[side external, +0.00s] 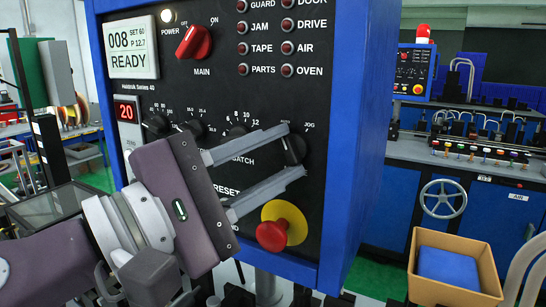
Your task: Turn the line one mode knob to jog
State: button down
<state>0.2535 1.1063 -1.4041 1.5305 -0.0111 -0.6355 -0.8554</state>
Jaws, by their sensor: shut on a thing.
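A blue-framed black control panel (340,60) fills the middle of the side view. The mode knob (295,149), small and black, is at the panel's right, with a JOG label (308,125) above it to the right and another small label above it to the left that I cannot read fully. My gripper (294,150) reaches in from the lower left. Its two grey fingers lie above and below the knob and are shut on it. The fingertips partly cover the knob, so I cannot tell which way its pointer faces.
A red emergency button on a yellow base (272,236) sits just below the lower finger. A red MAIN switch (194,42), a READY display (132,47) and indicator lamps (287,48) are higher up. More small black knobs (196,129) are left of the fingers, partly hidden.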

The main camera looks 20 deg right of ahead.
jog(key=m, duration=0.2)
jog(key=m+y, duration=0.1)
jog(key=m, duration=0.1)
jog(key=m+g, duration=0.1)
jog(key=m, duration=0.1)
jog(key=shift+r+y, duration=0.4)
jog(key=shift+r+m+y, duration=0.1)
jog(key=shift+m+y, duration=0.8)
jog(key=shift+m, duration=1)
jog(key=c, duration=1)
grip_release()
jog(key=v, duration=0.7)
